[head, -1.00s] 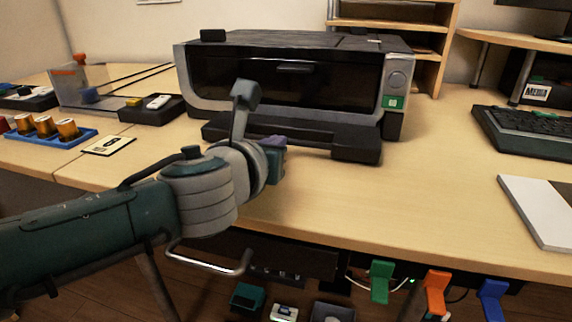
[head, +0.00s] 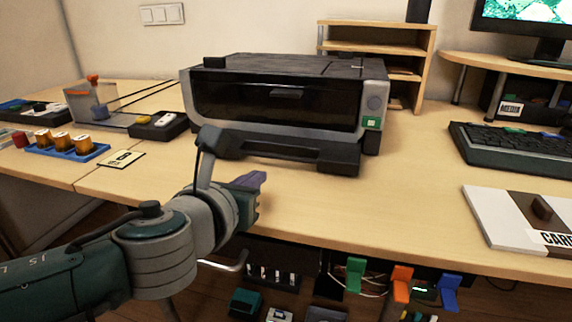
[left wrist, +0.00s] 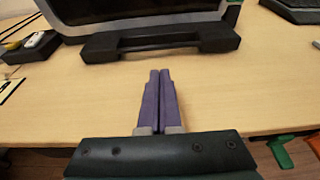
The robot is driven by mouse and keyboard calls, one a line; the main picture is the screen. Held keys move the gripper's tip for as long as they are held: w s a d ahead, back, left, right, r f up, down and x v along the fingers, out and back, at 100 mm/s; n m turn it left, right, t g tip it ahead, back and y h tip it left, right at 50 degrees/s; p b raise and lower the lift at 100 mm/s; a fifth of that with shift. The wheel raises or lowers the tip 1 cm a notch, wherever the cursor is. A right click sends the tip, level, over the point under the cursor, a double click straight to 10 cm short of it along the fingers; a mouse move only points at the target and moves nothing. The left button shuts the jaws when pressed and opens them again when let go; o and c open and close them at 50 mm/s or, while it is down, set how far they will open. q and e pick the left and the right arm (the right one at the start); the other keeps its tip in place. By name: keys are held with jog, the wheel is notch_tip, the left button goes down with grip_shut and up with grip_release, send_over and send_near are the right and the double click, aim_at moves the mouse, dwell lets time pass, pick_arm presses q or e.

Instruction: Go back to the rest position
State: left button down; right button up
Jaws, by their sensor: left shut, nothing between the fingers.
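My left gripper (head: 252,183) is over the front part of the wooden desk (head: 370,205), in front of the black and grey printer (head: 275,105). In the left wrist view its two purple fingers (left wrist: 157,88) lie together with nothing between them. They point toward the printer's front tray (left wrist: 160,42), with bare desk between. My right gripper is in neither current view.
A blue tray with orange cylinders (head: 68,149) and a small card (head: 121,159) lie at the left. A keyboard (head: 510,148) and a white and brown box (head: 500,218) are at the right. Green, orange and blue hooks (head: 401,284) hang below the desk's front edge.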

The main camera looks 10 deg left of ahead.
pick_arm(q)
jog(key=shift+s+a+r+p, duration=0.25)
jog(key=shift+s+r+p, duration=0.1)
jog(key=shift+s+r, duration=0.2)
jog(key=shift+s+a+r+p, duration=0.2)
jog(key=shift+s+r+p, duration=0.2)
jog(key=shift+r, duration=0.2)
jog(key=s+a+r+n+g+p, duration=0.2)
jog(key=s+r+n+g+p, duration=0.4)
jog(key=s+r+n+p, duration=0.85)
jog(key=s+a+r+n+g+p, duration=0.1)
jog(key=s+r+n+g+p, duration=0.4)
jog(key=s+r+n+p, duration=1.2)
notch_tip(320, 180, up, 30)
jog(key=w+n+p, duration=0.2)
jog(key=n+p, duration=0.1)
jog(key=p, duration=3)
jog(key=shift+w, duration=0.3)
pick_arm(e)
notch_tip(320, 180, up, 68)
jog(key=w, duration=0.1)
jog(key=shift+w+a+f, duration=0.2)
jog(key=shift+w+a, duration=0.15)
jog(key=shift+w, duration=0.05)
pick_arm(q)
jog(key=shift+a+f, duration=0.1)
jog(key=shift+f, duration=0.05)
